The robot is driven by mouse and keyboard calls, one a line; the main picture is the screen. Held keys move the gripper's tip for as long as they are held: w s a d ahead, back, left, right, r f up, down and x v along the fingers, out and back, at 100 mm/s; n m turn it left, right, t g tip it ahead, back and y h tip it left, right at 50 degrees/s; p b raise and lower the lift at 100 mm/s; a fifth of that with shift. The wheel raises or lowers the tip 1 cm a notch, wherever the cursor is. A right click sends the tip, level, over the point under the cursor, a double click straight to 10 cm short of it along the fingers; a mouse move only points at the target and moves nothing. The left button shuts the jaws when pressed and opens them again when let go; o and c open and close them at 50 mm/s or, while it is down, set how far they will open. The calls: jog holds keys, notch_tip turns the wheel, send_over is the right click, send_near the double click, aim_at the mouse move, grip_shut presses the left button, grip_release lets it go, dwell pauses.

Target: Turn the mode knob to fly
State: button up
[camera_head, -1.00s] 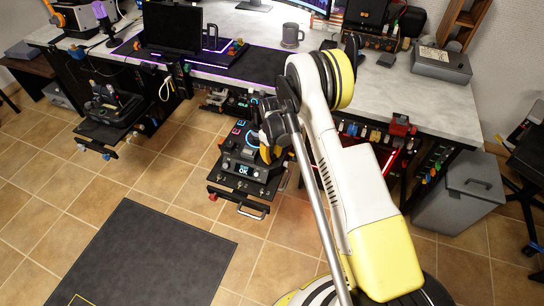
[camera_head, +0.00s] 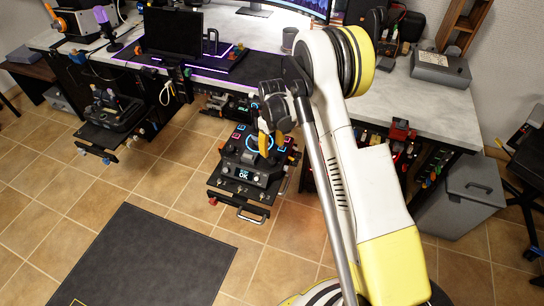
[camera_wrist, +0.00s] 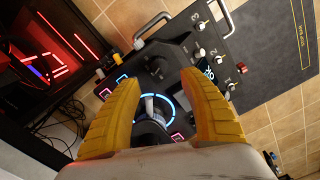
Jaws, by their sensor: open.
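A dark control panel (camera_head: 222,178) sticks out low from the desk front, with a small screen (camera_head: 243,175) reading "OK". A round control with a glowing blue ring (camera_head: 250,143) is on it; in the wrist view its pale grey knob (camera_wrist: 152,104) stands inside the ring. I cannot read a mode label or "fly" mark. My gripper (camera_head: 271,147) is above the panel, partly hiding the ring. In the wrist view my gripper (camera_wrist: 161,78) is open, its yellow fingers on either side of the knob with gaps. Contact is not visible.
Small numbered toggle switches (camera_wrist: 193,52) and a metal handle (camera_wrist: 153,22) line the panel's front edge. Pink-lit square buttons flank the ring. Another panel (camera_head: 100,135) stands at left. The desk top (camera_head: 420,105) is behind; open tiled floor lies in front.

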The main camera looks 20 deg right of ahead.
jog(key=shift+r, duration=1.9)
jog(key=s+r+m+t, duration=0.15)
jog(key=s+r, duration=0.35)
jog(key=r, duration=0.6)
jog(key=s+r+m+t, duration=0.15)
jog(key=s+r, duration=0.35)
jog(key=r, duration=0.6)
jog(key=s+r+m+t, duration=0.1)
jog(key=s+r+t, duration=0.1)
jog(key=s, duration=0.8)
jog(key=s+r+m+t, duration=0.1)
jog(key=s+r+t, duration=0.1)
jog(key=s, duration=0.8)
jog(key=shift+r+m, duration=0.4)
jog(key=shift+r, duration=0.2)
